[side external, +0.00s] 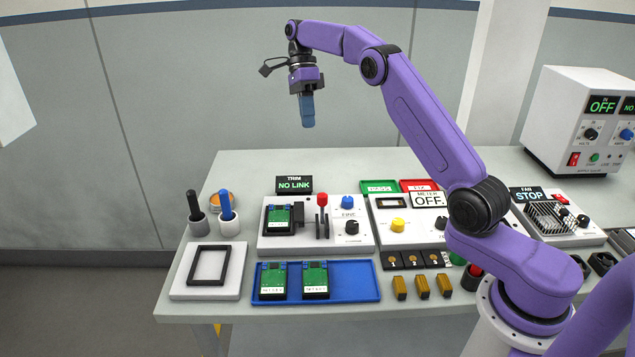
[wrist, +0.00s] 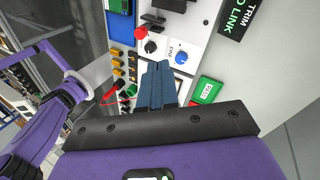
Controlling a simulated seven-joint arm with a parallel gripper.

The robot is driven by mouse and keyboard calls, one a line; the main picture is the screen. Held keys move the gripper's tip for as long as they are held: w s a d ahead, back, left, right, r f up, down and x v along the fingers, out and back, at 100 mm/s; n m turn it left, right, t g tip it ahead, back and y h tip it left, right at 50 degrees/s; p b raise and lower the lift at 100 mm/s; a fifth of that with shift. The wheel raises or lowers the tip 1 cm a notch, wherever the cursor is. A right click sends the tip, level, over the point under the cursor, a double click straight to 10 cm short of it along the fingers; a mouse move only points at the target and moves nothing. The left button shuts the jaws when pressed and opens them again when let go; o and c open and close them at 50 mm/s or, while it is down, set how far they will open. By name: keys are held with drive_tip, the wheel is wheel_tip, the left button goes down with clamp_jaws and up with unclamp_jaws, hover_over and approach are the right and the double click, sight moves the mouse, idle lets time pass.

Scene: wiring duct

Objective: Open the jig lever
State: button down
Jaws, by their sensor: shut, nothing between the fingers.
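The jig lever (side external: 322,201) has a red knob and stands about upright on the white jig (side external: 273,246), to the right of a green circuit board (side external: 278,217) and a black block. Its red knob (wrist: 141,33) also shows in the wrist view, beyond my fingertips. My gripper (side external: 308,123) is high above the table, well above the jig and apart from the lever. Its blue fingers (wrist: 158,68) are shut together with nothing between them, pointing down.
A TRIM sign (side external: 294,185) reading "NO LINK" stands behind the jig. A blue tray (side external: 345,287) with two boards lies in front. The meter box (side external: 400,237) stands to the right, and tool cups (side external: 199,225) to the left. Air around my gripper is clear.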

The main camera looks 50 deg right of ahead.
wheel_tip(320, 180, down, 5)
approach(322, 210)
drive_tip(key=shift+w+d+f, duration=0.1)
drive_tip(key=shift+f, duration=0.95)
drive_tip(key=shift+w+d+f, duration=0.1)
drive_tip(key=shift+f, duration=0.95)
drive_tip(key=shift+s+a+r, duration=0.1)
drive_tip(key=shift+a, duration=0.05)
